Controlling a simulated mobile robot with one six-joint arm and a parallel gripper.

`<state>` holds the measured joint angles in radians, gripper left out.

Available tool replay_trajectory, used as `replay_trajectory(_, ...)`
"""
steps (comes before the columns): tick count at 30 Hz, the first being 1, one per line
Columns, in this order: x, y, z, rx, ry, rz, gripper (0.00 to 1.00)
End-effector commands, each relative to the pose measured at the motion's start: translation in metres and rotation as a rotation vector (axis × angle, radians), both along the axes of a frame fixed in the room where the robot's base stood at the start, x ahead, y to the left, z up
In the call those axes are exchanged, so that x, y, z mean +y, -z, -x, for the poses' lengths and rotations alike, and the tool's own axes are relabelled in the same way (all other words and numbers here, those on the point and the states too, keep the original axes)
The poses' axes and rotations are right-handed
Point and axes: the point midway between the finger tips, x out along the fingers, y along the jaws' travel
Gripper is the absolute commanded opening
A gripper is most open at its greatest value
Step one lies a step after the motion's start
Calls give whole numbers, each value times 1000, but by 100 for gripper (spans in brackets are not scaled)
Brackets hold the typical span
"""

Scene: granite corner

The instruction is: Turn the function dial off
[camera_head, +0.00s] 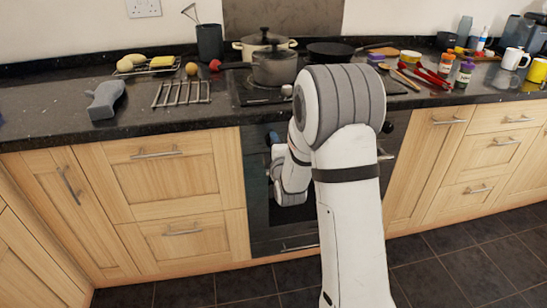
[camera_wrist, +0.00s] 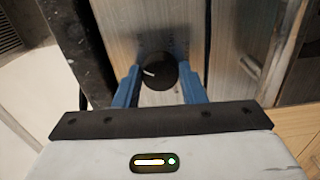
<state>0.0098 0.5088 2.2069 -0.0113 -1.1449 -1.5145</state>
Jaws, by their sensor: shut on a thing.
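The function dial (camera_wrist: 158,70) is a round black knob on a brushed metal panel, near the middle of the wrist view. Its white mark points to the left in that view. My gripper (camera_wrist: 162,84) has its two blue fingers on either side of the dial, shut on it. In the head view, the oven (camera_head: 262,215) is built in below the counter, and my arm covers much of its front. The blue of my gripper (camera_head: 275,152) shows at the oven's upper left. I cannot make out the dial clearly there.
A granite counter (camera_head: 60,125) runs above the oven. Pots (camera_head: 274,68) and a pan (camera_head: 330,50) stand on the hob. Wooden cabinets (camera_head: 168,175) flank the oven. Jars, utensils and mugs (camera_head: 514,58) stand at the right. The tiled floor in front is clear.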

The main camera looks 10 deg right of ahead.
Motion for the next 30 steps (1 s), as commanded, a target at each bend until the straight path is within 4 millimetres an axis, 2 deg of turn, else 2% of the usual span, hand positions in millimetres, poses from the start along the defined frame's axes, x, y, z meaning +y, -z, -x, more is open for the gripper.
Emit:
replay_trajectory(1,1,6,0,-5,-2,43,14)
replay_trajectory(15,1,3,0,-2,-2,430,14)
replay_trajectory(30,1,-1,0,0,-2,587,14)
